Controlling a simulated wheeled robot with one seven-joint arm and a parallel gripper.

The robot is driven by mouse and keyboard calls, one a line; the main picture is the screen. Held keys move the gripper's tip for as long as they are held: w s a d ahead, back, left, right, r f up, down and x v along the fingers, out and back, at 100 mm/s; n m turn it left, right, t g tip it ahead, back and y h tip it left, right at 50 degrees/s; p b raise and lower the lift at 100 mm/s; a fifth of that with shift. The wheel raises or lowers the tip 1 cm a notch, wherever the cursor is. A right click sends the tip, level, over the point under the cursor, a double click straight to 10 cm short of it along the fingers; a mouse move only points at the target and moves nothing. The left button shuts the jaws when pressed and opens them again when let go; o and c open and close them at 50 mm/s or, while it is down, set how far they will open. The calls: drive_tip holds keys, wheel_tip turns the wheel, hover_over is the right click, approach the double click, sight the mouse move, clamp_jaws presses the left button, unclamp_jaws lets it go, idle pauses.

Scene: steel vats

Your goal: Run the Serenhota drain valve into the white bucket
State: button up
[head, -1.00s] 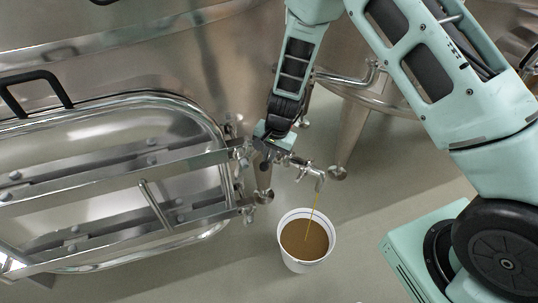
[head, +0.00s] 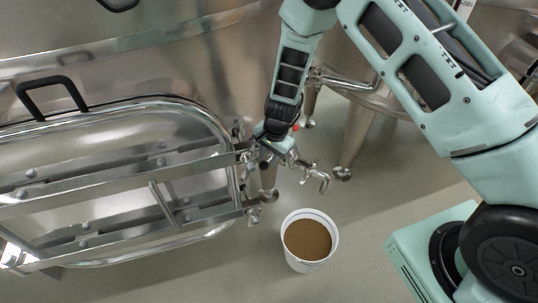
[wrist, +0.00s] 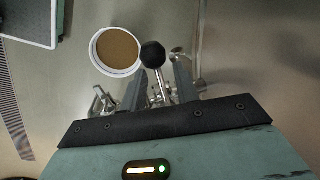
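The white bucket (head: 291,262) stands upright on the floor, holding brown liquid up to a little below its rim; it also shows in the wrist view (wrist: 97,62). The steel drain valve (head: 318,177) points its bent spout down above the bucket's far side. No stream shows from the spout. My gripper (head: 285,148) is at the valve, between the vat door and the spout. In the wrist view my gripper (wrist: 158,78) has its fingers apart, with a lever ending in a black ball knob (wrist: 153,54) between them. Whether a finger touches the lever is unclear.
A steel vat with an oval door (head: 120,185) and a black handle (head: 52,92) fills the left. A second vat's legs (head: 352,135) stand behind the valve. The floor (head: 225,275) around the bucket is clear.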

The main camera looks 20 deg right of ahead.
wheel_tip(320, 180, up, 17)
drive_tip(key=s+d, duration=0.2)
drive_tip(key=shift+s, duration=0.35)
drive_tip(key=shift+d+r, duration=0.1)
